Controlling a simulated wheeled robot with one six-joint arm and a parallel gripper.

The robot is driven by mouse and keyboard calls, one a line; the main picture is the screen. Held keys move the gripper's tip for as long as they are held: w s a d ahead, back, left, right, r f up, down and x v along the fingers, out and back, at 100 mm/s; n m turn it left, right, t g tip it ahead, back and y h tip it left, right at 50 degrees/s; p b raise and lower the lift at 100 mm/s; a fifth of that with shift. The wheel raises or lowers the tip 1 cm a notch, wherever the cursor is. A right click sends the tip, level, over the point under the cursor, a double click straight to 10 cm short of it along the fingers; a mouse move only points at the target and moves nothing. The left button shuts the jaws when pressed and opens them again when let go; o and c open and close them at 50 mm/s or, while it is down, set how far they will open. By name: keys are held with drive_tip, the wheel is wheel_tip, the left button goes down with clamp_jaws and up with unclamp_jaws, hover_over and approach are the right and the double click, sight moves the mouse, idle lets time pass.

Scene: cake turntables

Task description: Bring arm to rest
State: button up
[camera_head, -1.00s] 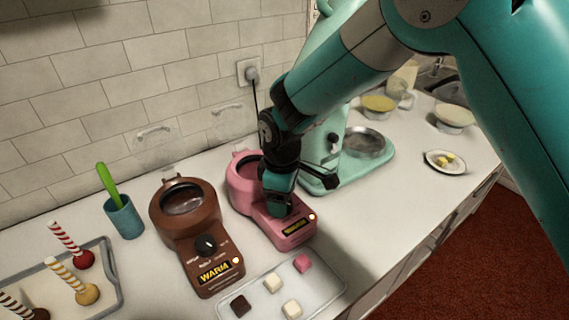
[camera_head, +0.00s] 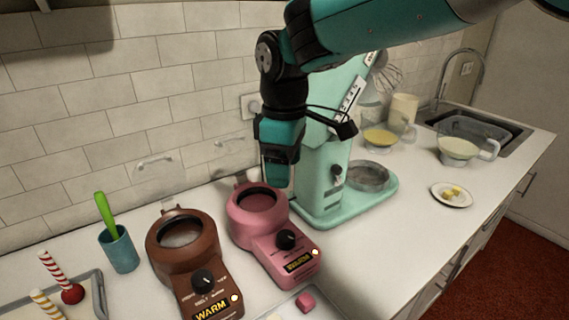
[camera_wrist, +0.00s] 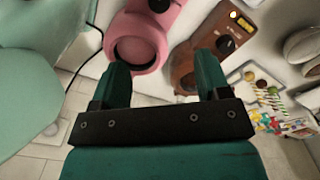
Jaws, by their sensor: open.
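My gripper (camera_wrist: 162,85) is open and empty in the wrist view, its two teal fingers apart with nothing between them. In the head view my gripper (camera_head: 277,180) points down above the back of the pink melting pot (camera_head: 258,204), in front of the tiled wall. The pink pot has a round well, a black knob and a lit label. It also shows in the wrist view (camera_wrist: 150,28), beyond the fingers. The brown melting pot (camera_head: 187,258) stands to its left, with a label reading WARM and a lit lamp.
A mint stand mixer (camera_head: 318,195) stands close to the right of my gripper. A blue cup (camera_head: 119,250) with a green tool and a tray (camera_head: 98,292) of striped sticks are at left. Bowls, a plate (camera_head: 451,195) and a sink (camera_head: 477,130) are at right.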

drive_tip(key=s+d+m+y, duration=0.2)
drive_tip(key=s+d+m, duration=0.2)
drive_tip(key=s+d, duration=0.3)
drive_tip(key=s+d+r+m+y, duration=0.1)
drive_tip(key=s+d, duration=0.6)
drive_tip(key=s, duration=0.8)
drive_tip(key=m+y, duration=0.1)
drive_tip(key=m, duration=0.1)
drive_tip(key=shift+s+m, duration=0.15)
drive_tip(key=shift+m, duration=0.25)
drive_tip(key=shift+d, duration=0.1)
